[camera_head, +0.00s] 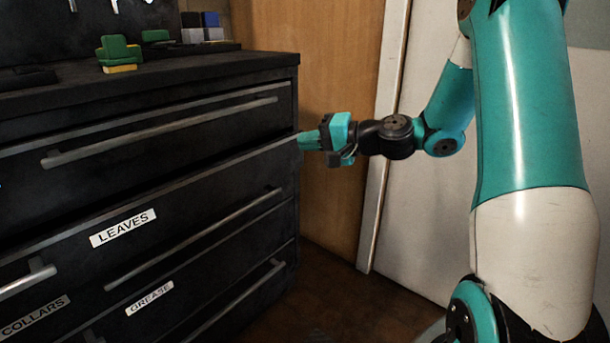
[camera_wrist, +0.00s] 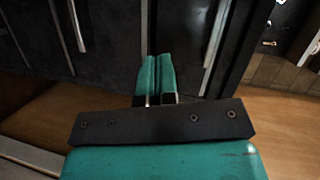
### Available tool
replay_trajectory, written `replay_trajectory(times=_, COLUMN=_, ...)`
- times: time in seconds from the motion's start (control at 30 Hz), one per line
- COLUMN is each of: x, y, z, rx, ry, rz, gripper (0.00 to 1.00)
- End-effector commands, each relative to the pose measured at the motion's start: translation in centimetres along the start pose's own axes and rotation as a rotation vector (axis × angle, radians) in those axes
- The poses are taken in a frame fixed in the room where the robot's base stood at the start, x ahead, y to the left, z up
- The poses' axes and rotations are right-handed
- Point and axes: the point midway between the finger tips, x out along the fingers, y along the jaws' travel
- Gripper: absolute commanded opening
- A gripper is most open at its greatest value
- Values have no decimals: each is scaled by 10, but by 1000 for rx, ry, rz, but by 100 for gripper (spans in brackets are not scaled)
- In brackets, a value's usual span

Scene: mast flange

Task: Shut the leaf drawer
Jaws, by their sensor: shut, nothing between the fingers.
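The leaf drawer (camera_head: 180,215) is a black drawer front with a white LEAVES label (camera_head: 124,228), in the cabinet's middle in the head view. A lighter lip shows along its top edge, and it seems to stand out slightly from the drawer above; how far is hard to tell. My gripper (camera_head: 304,141) is at the right end of that top edge, its teal fingers shut and empty. In the wrist view my gripper (camera_wrist: 157,62) points at dark drawer fronts (camera_wrist: 115,45) with metal bar handles. Whether the fingertips touch the drawer cannot be told.
The black cabinet top (camera_head: 190,66) holds green and yellow blocks (camera_head: 120,52) and a darker stack. Drawers labelled GREASE (camera_head: 149,299) and COLLARS (camera_head: 35,315) sit lower. A wooden panel (camera_head: 330,60) and white door stand behind my arm. Bare floor (camera_head: 335,295) lies right of the cabinet.

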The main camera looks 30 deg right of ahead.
Motion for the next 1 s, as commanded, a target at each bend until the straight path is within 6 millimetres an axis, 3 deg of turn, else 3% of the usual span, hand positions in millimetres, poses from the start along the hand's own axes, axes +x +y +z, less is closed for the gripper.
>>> replay_trajectory(times=0.03, x=-10, y=40, z=-22, rx=62, ry=88, rz=-36, gripper=0)
replay_trajectory(times=0.13, x=-32, y=68, z=-57, rx=149, ry=222, rz=-103, gripper=0)
replay_trajectory(times=0.23, x=-48, y=84, z=-77, rx=198, ry=301, rz=-145, gripper=0)
replay_trajectory(times=0.4, x=-53, y=84, z=-89, rx=222, ry=336, rz=-166, gripper=0)
replay_trajectory(times=0.63, x=-29, y=75, z=-97, rx=221, ry=330, rz=-163, gripper=0)
replay_trajectory(times=1.0, x=47, y=74, z=-121, rx=213, ry=330, rz=-165, gripper=0)
